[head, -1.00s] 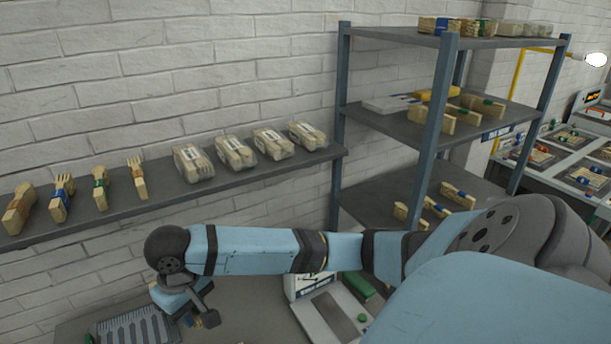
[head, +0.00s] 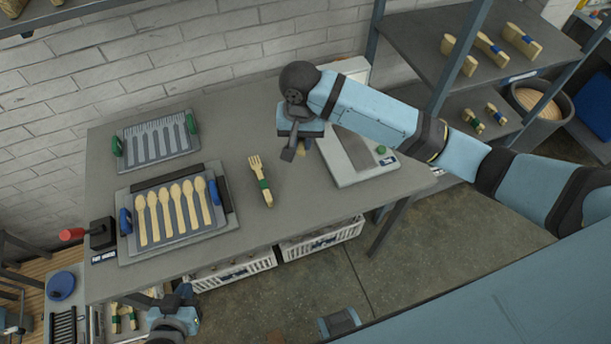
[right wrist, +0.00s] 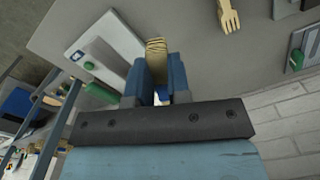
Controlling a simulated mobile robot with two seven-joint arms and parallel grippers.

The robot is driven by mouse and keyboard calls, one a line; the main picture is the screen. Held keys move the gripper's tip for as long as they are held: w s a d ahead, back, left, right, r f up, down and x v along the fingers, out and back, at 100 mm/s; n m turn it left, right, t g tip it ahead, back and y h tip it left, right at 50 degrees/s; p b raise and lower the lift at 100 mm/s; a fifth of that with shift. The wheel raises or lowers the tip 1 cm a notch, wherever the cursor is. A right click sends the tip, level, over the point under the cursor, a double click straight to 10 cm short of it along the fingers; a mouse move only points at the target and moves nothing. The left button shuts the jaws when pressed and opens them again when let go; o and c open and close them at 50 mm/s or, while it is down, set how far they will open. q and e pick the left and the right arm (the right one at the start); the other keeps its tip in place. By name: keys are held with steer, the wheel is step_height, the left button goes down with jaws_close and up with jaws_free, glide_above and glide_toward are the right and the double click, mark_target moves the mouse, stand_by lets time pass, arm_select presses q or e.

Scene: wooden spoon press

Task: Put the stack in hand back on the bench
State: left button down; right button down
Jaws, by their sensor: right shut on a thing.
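My right gripper (head: 292,150) hangs over the bench (head: 235,150), left of the white-and-grey machine. In the right wrist view its two blue fingers (right wrist: 157,85) are shut on a pale wooden stack (right wrist: 157,52), seen end-on. In the head view the gripper hides most of this stack. I cannot tell if it touches the bench. A fork stack with a green band (head: 262,187) lies on the bench, left of and below the right gripper. My left gripper (head: 172,300) is low at the left, beyond the bench's front edge; its jaws are unclear.
A tray of several wooden spoons (head: 125,255) with blue handles lies at the bench's left. A slotted tray (head: 160,148) with green handles lies behind it. The white-and-grey machine (head: 345,180) stands at the right. Bare bench lies around the fork stack. Shelving (head: 485,85) stands at the right.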

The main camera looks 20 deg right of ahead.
glide_above(303, 189)
step_height(303, 189, down, 14)
steer(key=shift+w, duration=0.1)
steer(key=shift+f, duration=0.95)
step_height(303, 189, down, 3)
steer(key=shift+r, duration=0.1)
steer(key=c, duration=1.1)
jaws_free()
